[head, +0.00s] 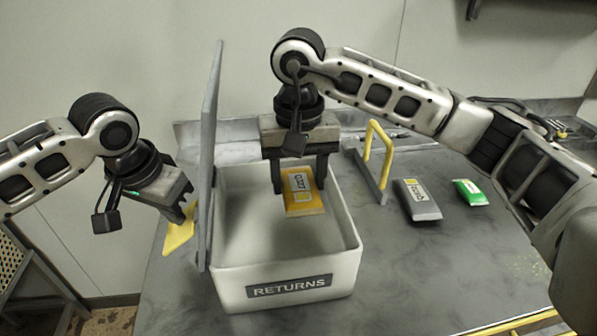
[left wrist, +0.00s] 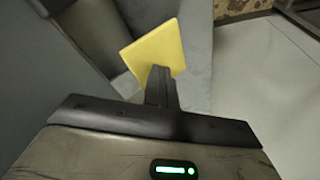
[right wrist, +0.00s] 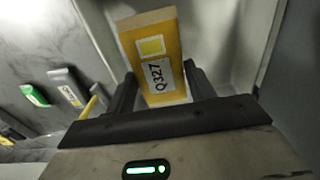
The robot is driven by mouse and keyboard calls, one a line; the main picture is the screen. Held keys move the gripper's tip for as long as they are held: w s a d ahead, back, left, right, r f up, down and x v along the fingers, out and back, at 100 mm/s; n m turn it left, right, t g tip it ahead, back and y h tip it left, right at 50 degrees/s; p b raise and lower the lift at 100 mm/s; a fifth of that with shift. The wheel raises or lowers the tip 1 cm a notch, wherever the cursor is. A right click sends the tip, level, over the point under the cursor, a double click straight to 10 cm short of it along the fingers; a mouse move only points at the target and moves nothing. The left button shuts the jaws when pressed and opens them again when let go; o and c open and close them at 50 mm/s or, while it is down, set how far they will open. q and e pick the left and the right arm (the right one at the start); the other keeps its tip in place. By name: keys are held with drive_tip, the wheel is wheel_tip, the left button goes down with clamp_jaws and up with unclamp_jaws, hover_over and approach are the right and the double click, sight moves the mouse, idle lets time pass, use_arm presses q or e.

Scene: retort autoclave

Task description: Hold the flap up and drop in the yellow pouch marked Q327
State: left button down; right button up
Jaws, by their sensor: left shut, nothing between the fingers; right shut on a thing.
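The yellow pouch marked Q327 (head: 304,203) is between the fingers of my right gripper (head: 300,185), over the open white RETURNS bin (head: 348,240). Its label reads clearly in the right wrist view (right wrist: 150,45). The grey flap (head: 210,140) stands upright along the bin's left side, with a yellow tab (head: 179,236) on its outer side. My left gripper (head: 186,207) is shut and empty beside the flap, close to the tab. In the left wrist view its closed fingers (left wrist: 160,80) overlap the tab (left wrist: 158,48); whether they touch it I cannot tell.
A grey pouch (head: 418,201) and a green pouch (head: 471,192) lie on the grey table (head: 400,280) to the right of the bin. A yellow handle-shaped bar (head: 383,150) on a grey base stands between them and the bin. The front right of the table is clear.

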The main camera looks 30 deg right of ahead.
drive_tip(key=o, duration=1.1)
use_arm(q)
drive_tip(key=shift+f, duration=0.1)
use_arm(e)
wheel_tip(320, 180, up, 12)
drive_tip(key=shift+r, duration=0.1)
use_arm(q)
drive_tip(key=p+v, duration=0.3)
drive_tip(key=shift+w+d+r+p, duration=0.2)
drive_tip(key=shift+d+r+p, duration=0.05)
drive_tip(key=shift+d+p, duration=0.1)
drive_tip(key=w+d+v, duration=0.1)
drive_tip(key=d+v, duration=0.1)
drive_tip(key=v, duration=0.9)
drive_tip(key=shift+w+r, duration=0.4)
drive_tip(key=shift+r, duration=0.15)
use_arm(e)
wheel_tip(320, 180, up, 4)
drive_tip(key=shift+f, duration=0.1)
